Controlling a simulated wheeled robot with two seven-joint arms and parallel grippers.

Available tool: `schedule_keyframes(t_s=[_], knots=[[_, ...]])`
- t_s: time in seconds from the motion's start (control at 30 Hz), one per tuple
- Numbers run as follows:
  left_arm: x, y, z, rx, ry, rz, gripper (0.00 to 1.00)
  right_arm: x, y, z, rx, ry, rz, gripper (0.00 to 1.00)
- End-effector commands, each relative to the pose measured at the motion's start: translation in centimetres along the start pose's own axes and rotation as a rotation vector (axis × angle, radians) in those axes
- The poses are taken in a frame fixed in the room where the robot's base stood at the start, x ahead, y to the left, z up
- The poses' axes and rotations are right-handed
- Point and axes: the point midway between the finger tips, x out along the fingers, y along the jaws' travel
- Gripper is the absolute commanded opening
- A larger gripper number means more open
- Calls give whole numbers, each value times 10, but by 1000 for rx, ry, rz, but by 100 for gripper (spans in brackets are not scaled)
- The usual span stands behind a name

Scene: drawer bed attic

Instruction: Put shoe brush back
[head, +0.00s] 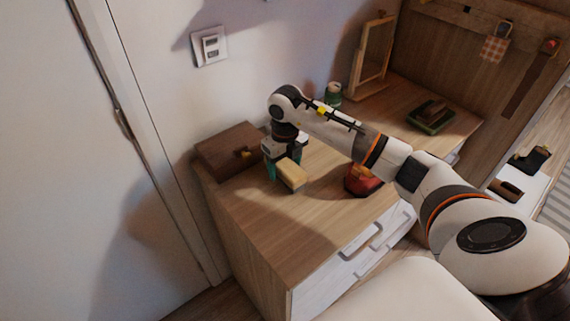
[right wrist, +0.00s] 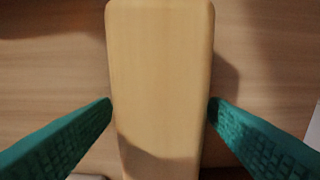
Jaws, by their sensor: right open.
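A pale wooden block, which looks like the shoe brush (head: 293,176), lies on the wooden top of a drawer cabinet (head: 275,228). No bristles show. My right gripper (head: 284,164) is over it, pointing down, with its green fingers open. In the right wrist view the pale block (right wrist: 160,80) runs lengthwise between the two fingertips (right wrist: 160,112), one on each side. The tips appear very close to its long edges; I cannot tell whether they touch. My left gripper is not in view.
A brown wooden box (head: 228,150) stands left of the gripper. A red object (head: 362,181) sits under my right forearm. A green can (head: 333,94), a wooden frame (head: 371,58) and a green tray (head: 431,124) with a dark item are farther back. The cabinet top's front left is clear.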

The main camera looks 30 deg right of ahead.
Motion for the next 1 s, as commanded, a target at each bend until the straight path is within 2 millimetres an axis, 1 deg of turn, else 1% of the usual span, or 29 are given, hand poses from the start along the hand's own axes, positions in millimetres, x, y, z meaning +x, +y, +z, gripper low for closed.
schedule_keyframes(t_s=[0.17, 0.4, 0.5, 0.6, 0.77, 1.0], knots=[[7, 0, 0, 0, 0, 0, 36, -27, 1, -1, -1, 6, 2, 69], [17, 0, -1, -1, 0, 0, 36, -79, 0, -1, -1, 7, 1, 69], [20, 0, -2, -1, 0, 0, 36, -97, 0, -1, 0, 5, 1, 69], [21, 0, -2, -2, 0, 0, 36, -110, 0, -1, 0, 4, 0, 69], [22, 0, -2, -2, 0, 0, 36, -119, 0, 0, 1, 2, 0, 69], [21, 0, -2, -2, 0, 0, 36, -120, 0, 0, 1, 1, 0, 69]])
